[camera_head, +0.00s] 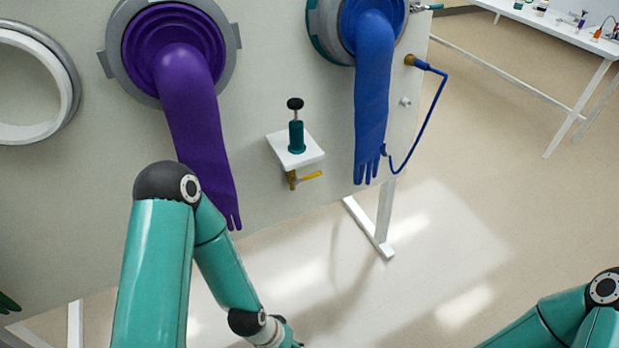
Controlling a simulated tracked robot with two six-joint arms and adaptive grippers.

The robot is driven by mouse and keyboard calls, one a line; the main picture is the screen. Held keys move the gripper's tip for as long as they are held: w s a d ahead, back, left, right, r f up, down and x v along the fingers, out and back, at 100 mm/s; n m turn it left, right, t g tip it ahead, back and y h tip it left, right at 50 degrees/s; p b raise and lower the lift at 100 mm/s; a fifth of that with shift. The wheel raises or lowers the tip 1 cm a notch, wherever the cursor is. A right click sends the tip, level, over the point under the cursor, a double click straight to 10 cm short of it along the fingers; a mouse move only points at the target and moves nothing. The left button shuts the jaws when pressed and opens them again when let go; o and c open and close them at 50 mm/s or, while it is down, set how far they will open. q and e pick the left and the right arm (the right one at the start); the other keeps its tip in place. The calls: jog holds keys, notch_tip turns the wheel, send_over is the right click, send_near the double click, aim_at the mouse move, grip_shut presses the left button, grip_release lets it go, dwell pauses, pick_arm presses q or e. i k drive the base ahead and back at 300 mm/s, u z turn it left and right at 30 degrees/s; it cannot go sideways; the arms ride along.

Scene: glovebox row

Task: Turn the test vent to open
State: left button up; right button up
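A small brass valve (292,180) with a yellow lever (309,176) hangs under a white shelf (309,157) on the panel; it looks like the test vent, though no label is readable. The lever points out to the right, roughly level. A teal cylinder with a black knob (296,135) stands upright on the shelf. My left arm reaches up and bends down again, and its wrist runs off the bottom edge, below the valve and apart from it.
A purple glove (195,125) hangs left of the shelf, behind my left arm. A blue glove (373,95) hangs to its right. A blue hose (431,117) loops from a brass fitting (411,60). A white table (562,28) stands far right. Floor before the panel is clear.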

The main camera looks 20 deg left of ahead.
aim_at(295, 181)
jog(key=u, duration=0.1)
jog(key=k, duration=0.95)
jog(key=u, duration=0.25)
jog(key=i, duration=1)
jog(key=u, duration=0.1)
